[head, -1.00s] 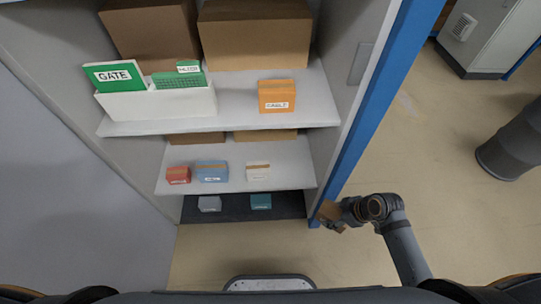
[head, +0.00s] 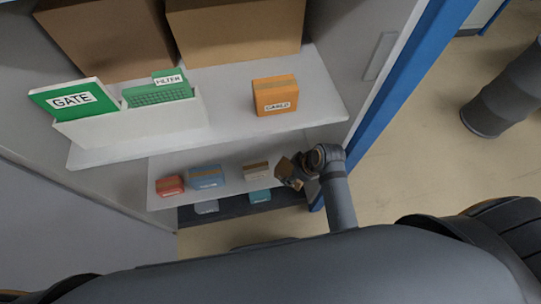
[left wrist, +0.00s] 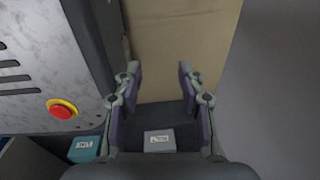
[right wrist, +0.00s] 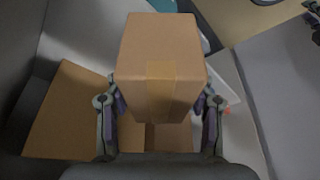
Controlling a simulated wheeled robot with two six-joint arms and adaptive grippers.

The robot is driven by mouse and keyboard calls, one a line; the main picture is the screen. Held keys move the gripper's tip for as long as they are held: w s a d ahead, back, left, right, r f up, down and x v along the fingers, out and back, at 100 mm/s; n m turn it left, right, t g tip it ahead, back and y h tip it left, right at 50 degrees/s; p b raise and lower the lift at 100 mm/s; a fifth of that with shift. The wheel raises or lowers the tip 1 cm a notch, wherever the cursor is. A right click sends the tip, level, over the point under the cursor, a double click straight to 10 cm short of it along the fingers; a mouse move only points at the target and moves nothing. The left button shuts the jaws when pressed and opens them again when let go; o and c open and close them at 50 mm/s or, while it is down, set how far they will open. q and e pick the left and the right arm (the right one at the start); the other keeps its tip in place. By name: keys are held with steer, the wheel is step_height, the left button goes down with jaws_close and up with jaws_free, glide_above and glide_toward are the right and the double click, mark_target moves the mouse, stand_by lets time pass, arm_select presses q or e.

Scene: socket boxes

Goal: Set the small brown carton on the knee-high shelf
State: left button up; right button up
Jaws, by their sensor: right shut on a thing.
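My right gripper (head: 303,168) is shut on the small brown carton (head: 286,172). In the head view they are at the right front of the middle shelf (head: 232,182), the one below the shelf with the orange box. Whether the carton touches this shelf I cannot tell. In the right wrist view the carton (right wrist: 162,50), with a tape strip, sits tilted between the fingers of the right gripper (right wrist: 160,103). My left gripper (left wrist: 157,75) is open and empty in the left wrist view and does not show in the head view.
Above is the upper shelf (head: 225,105) with an orange box (head: 275,95). A blue post (head: 395,95) stands at the right.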

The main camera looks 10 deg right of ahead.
steer(key=w+f+b, duration=0.1)
steer(key=w+f, duration=0.1)
steer(key=w, duration=0.1)
steer(key=w+f+b, duration=0.1)
steer(key=w+f, duration=0.2)
steer(key=w, duration=0.1)
steer(key=w+f+b, duration=0.1)
steer(key=w+f, duration=0.1)
steer(key=w, duration=0.1)
steer(key=shift+w+a+f, duration=0.1)
steer(key=shift+w+f, duration=0.05)
steer(key=shift+w, duration=0.15)
arm_select(q)
steer(key=shift+w+a+f, duration=0.2)
steer(key=shift+w+f, duration=0.25)
steer(key=shift+w, duration=0.3)
steer(key=shift+w+a+f, duration=0.15)
steer(key=shift+w+f, duration=0.35)
steer(key=shift+w, duration=0.2)
steer(key=shift+w+a+f, duration=0.2)
steer(key=shift+w+f, duration=0.25)
steer(key=shift+w, duration=0.3)
arm_select(e)
steer(key=shift+w+f, duration=0.55)
steer(key=shift+f, duration=0.05)
